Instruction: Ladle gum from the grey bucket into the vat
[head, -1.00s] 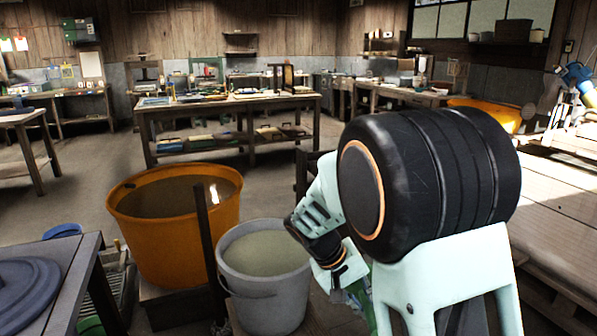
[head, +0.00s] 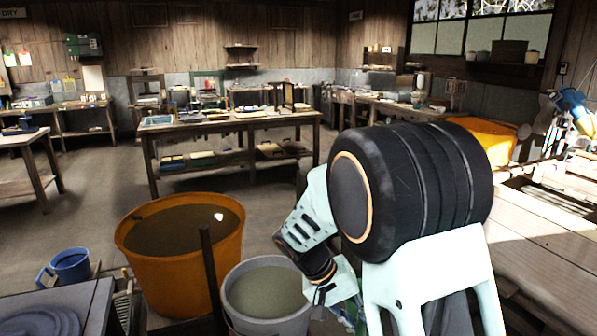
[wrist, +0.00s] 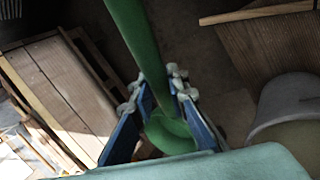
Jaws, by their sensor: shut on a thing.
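The grey bucket (head: 236,318) stands at the lower middle of the head view and holds a dull greenish liquid. It also shows at the right edge of the wrist view (wrist: 290,95). The orange vat (head: 170,275) stands to its left and holds a dark liquid. In the wrist view, my gripper (wrist: 163,95) has its blue fingers on either side of a green ladle (wrist: 146,45) and is shut on it. The ladle's shaft runs to the top of that view, where its far end is cut off. In the head view my arm mostly hides the gripper, to the right of the bucket.
A dark upright post (head: 211,275) stands between vat and bucket. A blue mug (head: 71,266) and a grey tabletop (head: 95,305) are at lower left. A wooden bench (head: 545,235) lies at right. Open floor lies beyond the vat, before a worktable (head: 235,122).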

